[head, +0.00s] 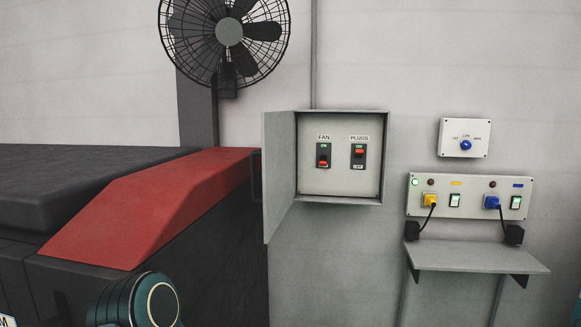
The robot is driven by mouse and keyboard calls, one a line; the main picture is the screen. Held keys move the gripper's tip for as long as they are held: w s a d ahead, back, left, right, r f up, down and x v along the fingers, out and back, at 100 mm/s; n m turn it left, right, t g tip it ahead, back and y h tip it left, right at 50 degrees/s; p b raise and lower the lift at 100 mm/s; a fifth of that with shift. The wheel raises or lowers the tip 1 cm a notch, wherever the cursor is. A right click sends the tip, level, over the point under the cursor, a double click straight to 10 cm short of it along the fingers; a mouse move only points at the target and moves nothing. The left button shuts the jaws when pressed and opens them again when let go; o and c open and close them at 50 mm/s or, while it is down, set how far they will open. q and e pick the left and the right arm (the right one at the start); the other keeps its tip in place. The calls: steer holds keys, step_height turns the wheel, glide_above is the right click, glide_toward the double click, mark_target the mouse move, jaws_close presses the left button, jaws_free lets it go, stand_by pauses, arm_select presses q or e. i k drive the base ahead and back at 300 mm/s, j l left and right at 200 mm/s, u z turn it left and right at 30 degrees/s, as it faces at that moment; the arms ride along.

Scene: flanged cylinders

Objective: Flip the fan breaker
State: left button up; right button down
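The fan breaker (323,155) is on the left inside an open grey breaker box (341,187) on the wall, under a FAN label. The box door (279,175) stands open to the left. The wall fan (229,32) hangs up and left of the box. Neither gripper is in view; only a teal arm joint of mine shows at the bottom left.
A socket panel (470,211) with a yellow and a blue plug is right of the box, above a grey shelf (478,258). A small box with a blue knob (466,145) is above it. A dark bench (215,250) with a red sloped part (150,205) fills the left.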

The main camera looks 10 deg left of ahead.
mark_target(323, 158)
steer(key=i+l+u, duration=0.3)
steer(key=i+u, duration=0.15)
steer(key=i+l+u, duration=0.85)
steer(key=l, duration=0.25)
steer(key=i+l+u, duration=0.15)
steer(key=l+u, duration=0.25)
